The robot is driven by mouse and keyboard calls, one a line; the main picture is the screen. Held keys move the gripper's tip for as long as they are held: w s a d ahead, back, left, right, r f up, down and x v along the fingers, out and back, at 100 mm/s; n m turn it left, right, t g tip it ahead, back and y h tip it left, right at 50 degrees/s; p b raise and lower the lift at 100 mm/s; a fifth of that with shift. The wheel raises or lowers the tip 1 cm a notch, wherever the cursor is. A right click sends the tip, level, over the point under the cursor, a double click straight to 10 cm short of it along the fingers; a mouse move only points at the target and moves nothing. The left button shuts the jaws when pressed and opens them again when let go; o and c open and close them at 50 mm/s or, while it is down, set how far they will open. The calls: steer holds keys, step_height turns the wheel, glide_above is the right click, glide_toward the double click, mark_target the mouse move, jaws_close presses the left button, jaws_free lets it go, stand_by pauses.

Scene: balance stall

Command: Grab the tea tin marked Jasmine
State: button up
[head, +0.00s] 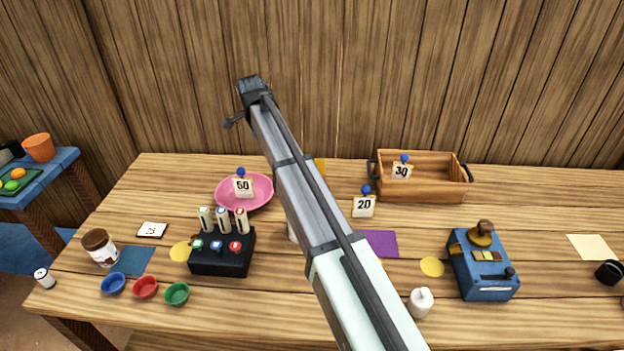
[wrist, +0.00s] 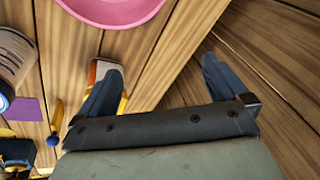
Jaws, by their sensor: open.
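I cannot read the name Jasmine on anything in either view, so I cannot tell which thing is the tea tin. A pale object (head: 292,233) is mostly hidden behind my arm in the head view. A round, light-bodied container (wrist: 12,62) is cut off at the left edge of the wrist view; its marking is unreadable. A yellow-and-white item (wrist: 103,72) shows partly behind my left finger. My gripper (wrist: 161,70) is open, with nothing between its fingers. In the head view my gripper (head: 240,106) is raised high, in front of the wooden wall.
A pink dish (head: 262,188), a wooden crate (head: 425,190) and number cards stand at the back. A blue device (head: 482,265) and a white candle (head: 420,302) are at right.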

steer(key=d+m+g, duration=0.1)
steer(key=d+m, duration=0.1)
steer(key=d, duration=0.3)
steer(key=s+d+m+g, duration=0.1)
steer(key=d+m, duration=0.1)
steer(key=d, duration=0.3)
steer(key=s+d+r+m+g, duration=0.1)
steer(key=d+m, duration=0.2)
steer(key=d, duration=0.2)
steer(key=shift+s+g, duration=0.15)
steer(key=shift+g, duration=0.15)
steer(key=shift+d+f, duration=0.2)
steer(key=shift+f, duration=0.05)
step_height(320, 180, down, 13)
steer(key=shift+s+f, duration=0.1)
steer(key=shift+f, duration=0.05)
steer(key=shift+c, duration=0.4)
steer(key=c, duration=0.8)
